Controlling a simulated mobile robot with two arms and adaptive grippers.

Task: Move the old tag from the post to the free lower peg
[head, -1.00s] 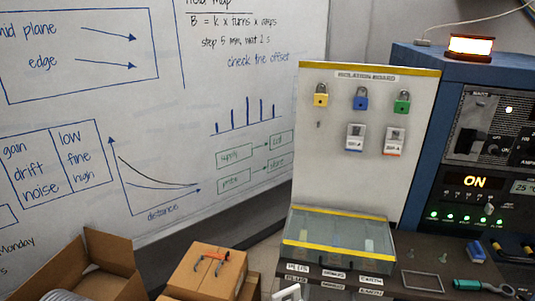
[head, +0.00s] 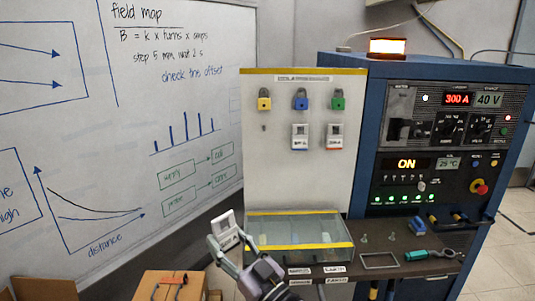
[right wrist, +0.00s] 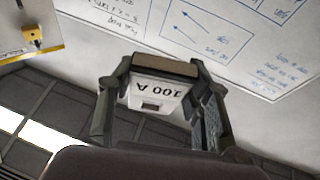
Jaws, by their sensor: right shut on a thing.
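My right gripper (head: 224,236) is shut on a white tag (head: 228,228), held in the air left of the clear box. In the right wrist view the tag (right wrist: 152,95) sits between the two fingers and reads upside down, ending in "00 A"; its first digit is unclear. The white isolation board (head: 285,185) has a small bare lower peg (head: 264,128) under the yellow padlock (head: 264,103). White tags hang under the blue padlock (head: 300,136) and the green padlock (head: 335,136). Two small posts stand on the desk, one here (head: 364,238). My left gripper is not in view.
A clear box with yellow edges (head: 298,245) stands before the board. A wire-like frame (head: 380,261), a blue item (head: 418,227) and a green-handled tool (head: 428,254) lie on the desk. The blue cabinet (head: 362,125) stands right. A cardboard box (head: 170,285) is low left.

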